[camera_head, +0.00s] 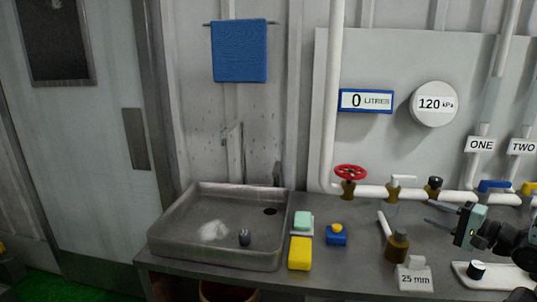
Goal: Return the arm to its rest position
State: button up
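My arm (509,240) reaches in from the right edge, above the right part of the grey counter. My gripper (429,212) has a teal and black body and points left. Its two thin dark fingers are spread apart with nothing visible between them. It hangs in front of the white pipe, to the right of a brass fitting with a pale handle (397,245). The rest of my arm is cut off by the picture's edge.
A metal sink (170,240) fills the counter's left part. Sponge (300,253), soap (302,221) and a blue-yellow item (337,235) lie right of it. A "25 mm" label (414,279) and white tray (505,282) stand near the front. The pipe (415,192) carries a red valve wheel (350,172).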

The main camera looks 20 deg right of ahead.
jog(key=w+a+n+g+h, duration=0.2)
jog(key=w+a+n+g, duration=0.3)
jog(key=w+a, duration=0.8)
jog(key=w+a+r+n+g, duration=0.1)
jog(key=a+n+g, duration=0.15)
jog(key=a, duration=0.55)
jog(key=a+r+n+g, duration=0.1)
jog(key=a+n, duration=0.3)
jog(key=a, duration=0.4)
jog(key=s+a+r+n+g+h, duration=0.1)
jog(key=s+a+n+g, duration=0.35)
jog(key=s+a, duration=0.9)
jog(key=s+a+r+n+g+h, duration=0.1)
jog(key=s+a+n, duration=0.5)
jog(key=s, duration=0.9)
jog(key=a+r+g, duration=0.1)
jog(key=a+g, duration=0.1)
jog(key=shift+s+a+g, duration=0.15)
jog(key=shift+s+g, duration=0.25)
